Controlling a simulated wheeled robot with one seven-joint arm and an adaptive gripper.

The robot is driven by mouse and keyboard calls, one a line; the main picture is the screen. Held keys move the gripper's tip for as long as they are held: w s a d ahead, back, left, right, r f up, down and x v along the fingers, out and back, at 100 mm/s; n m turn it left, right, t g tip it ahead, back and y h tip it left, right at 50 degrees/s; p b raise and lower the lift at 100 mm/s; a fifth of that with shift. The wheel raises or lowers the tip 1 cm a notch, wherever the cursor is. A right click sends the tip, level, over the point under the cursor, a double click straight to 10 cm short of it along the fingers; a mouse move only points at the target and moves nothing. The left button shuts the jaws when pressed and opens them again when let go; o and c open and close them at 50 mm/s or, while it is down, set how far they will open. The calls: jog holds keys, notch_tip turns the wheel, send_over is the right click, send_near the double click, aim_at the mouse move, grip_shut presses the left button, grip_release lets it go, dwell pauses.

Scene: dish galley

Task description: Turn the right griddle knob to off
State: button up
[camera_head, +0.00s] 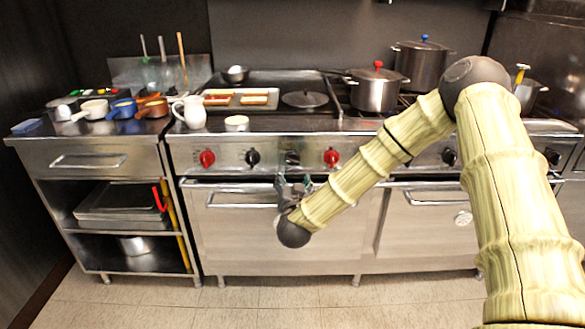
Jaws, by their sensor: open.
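The range front panel (228,152) carries a row of knobs. At its left are a red knob (207,158) and a black knob (253,158). I cannot tell from the picture which is the right griddle knob, nor read the knobs' settings. My gripper (293,180) is open, in front of the panel just below the dark fitting. It appears empty; whether it touches anything is unclear.
Above the panel stand a tray (213,104) with food, a white jug (191,112), a white bowl (236,121) and a steel pot (376,92) with a red lid knob. An oven handle (232,203) runs below my gripper. The floor in front is clear.

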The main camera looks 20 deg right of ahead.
aim_at(293, 163)
jog(key=x, duration=0.9)
jog(key=shift+w+f, duration=0.15)
jog(key=shift+w, duration=0.2)
jog(key=shift+c, duration=0.4)
jog(key=c, duration=0.9)
